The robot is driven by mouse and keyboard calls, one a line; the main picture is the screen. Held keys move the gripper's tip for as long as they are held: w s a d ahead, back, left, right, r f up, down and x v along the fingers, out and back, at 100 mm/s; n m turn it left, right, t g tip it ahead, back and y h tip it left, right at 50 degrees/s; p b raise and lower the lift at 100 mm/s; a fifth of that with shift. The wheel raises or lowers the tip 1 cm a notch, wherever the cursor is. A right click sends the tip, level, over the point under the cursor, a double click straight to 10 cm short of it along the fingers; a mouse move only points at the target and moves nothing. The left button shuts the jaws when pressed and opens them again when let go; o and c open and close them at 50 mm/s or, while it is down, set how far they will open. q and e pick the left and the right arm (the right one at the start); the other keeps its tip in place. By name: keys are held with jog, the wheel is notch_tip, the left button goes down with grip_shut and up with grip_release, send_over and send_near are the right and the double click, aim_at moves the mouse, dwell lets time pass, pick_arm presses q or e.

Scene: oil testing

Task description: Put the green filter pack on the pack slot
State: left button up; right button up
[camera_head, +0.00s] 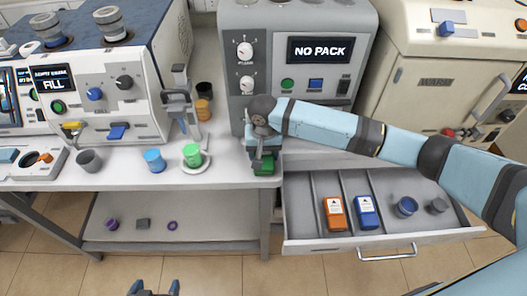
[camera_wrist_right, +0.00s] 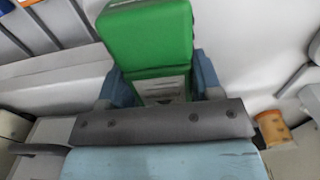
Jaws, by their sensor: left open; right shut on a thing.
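The green filter pack (camera_head: 264,166) is at the table's front edge, below the grey machine with the "NO PACK" display (camera_head: 318,49). My right gripper (camera_head: 262,152) is shut on it. In the right wrist view the green pack (camera_wrist_right: 147,35) sits between the blue fingers of the right gripper (camera_wrist_right: 160,85) and sticks out past them. I cannot tell whether the pack touches the table. I cannot make out the pack slot; my right arm covers part of the machine's front. My left gripper (camera_head: 153,288) is open and empty at the bottom edge of the head view.
An open drawer (camera_head: 300,212) holds an orange pack (camera_head: 335,214), a blue pack (camera_head: 367,212) and dark round pieces. A green cup (camera_head: 192,154) on a saucer, a blue cup (camera_head: 154,160) and a grey cup (camera_head: 89,161) stand on the table to the left.

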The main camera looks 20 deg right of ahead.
jog(key=shift+w+f, duration=0.2)
jog(key=shift+f, duration=0.05)
jog(key=o, duration=1)
jog(key=shift+f, duration=0.1)
notch_tip(320, 180, up, 12)
